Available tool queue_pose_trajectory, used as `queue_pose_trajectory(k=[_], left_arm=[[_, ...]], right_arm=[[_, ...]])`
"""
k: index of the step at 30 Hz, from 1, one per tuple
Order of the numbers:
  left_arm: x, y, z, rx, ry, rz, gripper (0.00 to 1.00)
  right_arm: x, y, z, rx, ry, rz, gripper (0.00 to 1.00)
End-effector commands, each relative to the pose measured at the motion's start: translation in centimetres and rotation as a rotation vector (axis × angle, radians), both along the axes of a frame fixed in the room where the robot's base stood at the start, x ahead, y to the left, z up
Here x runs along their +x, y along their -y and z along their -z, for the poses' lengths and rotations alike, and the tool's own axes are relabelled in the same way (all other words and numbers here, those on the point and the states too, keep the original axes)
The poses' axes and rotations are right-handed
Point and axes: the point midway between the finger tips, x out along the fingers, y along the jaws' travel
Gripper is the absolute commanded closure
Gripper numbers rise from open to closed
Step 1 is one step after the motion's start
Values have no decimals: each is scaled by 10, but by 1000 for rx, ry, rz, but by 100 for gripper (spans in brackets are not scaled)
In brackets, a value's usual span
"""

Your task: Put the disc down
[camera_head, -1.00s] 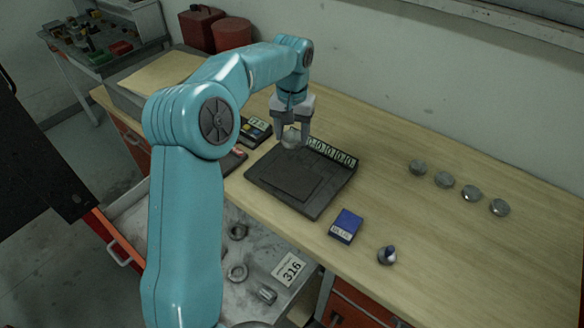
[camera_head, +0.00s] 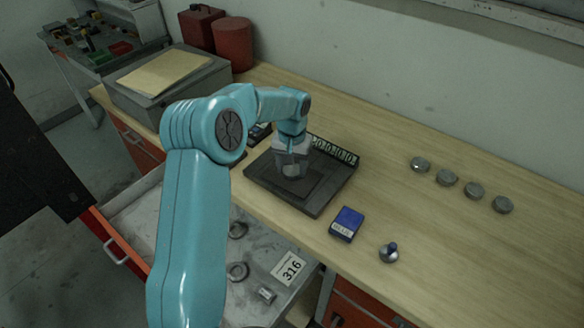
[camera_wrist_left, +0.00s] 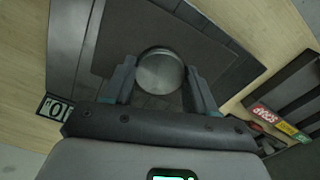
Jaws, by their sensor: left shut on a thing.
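My left gripper (camera_head: 291,172) points down over the inner pad of the dark flat plate (camera_head: 318,208), which has a row of digits along its back edge. The gripper is shut on a grey round metal disc (camera_wrist_left: 160,72), which shows between the two fingers in the left wrist view. In the head view the disc (camera_head: 291,170) is mostly hidden by the fingers. It is low over the pad; I cannot tell whether it touches. My right gripper is not in view.
Several similar discs (camera_head: 447,177) stand in a row at the right of the wooden bench (camera_head: 440,250). A blue box (camera_head: 347,223) and a small knobbed metal piece (camera_head: 388,254) lie in front. An open drawer (camera_head: 255,255) holds metal rings. The right of the bench is mostly clear.

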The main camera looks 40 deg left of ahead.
Motion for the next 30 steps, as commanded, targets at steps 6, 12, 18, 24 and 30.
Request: queue_pose_trajectory(k=[6,12,18,24,30], left_arm=[[0,0,5,0,1,0,89],[0,0,4,0,-1,0,18],[0,0,4,0,-1,0,18],[0,0,-6,0,0,0,18],[1,0,-45,0,3,0,18]], right_arm=[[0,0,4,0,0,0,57],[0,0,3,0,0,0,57],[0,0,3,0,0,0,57],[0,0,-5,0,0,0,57],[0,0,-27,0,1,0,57]])
